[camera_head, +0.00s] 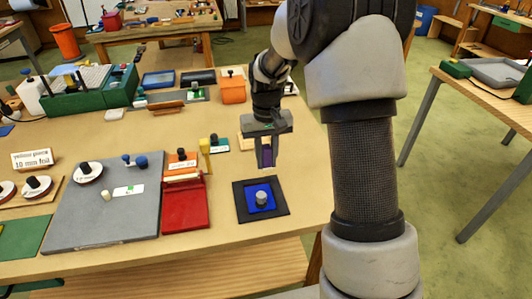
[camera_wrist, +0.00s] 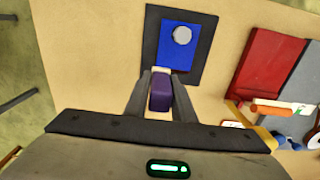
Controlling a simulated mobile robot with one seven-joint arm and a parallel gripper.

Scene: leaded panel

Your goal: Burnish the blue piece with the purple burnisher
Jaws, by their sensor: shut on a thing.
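The blue piece (camera_head: 252,203) lies in a dark square frame (camera_head: 281,209) near the table's front right, with a grey round knob (camera_head: 262,198) standing on it. In the wrist view the blue piece (camera_wrist: 173,56) and its knob (camera_wrist: 182,35) lie just beyond my fingertips. My gripper (camera_head: 266,158) is shut on the purple burnisher (camera_wrist: 161,92) and holds it behind the frame in the head view. The burnisher's pale tip (camera_wrist: 161,71) overlaps the near edge of the blue piece in the wrist view; I cannot tell whether they touch.
A red tray (camera_head: 185,207) and a large grey board (camera_head: 105,205) lie left of the frame. An orange block (camera_head: 233,90) and a yellow-handled tool (camera_head: 205,148) stand farther back. Bare tabletop surrounds the frame; the table's right edge is close.

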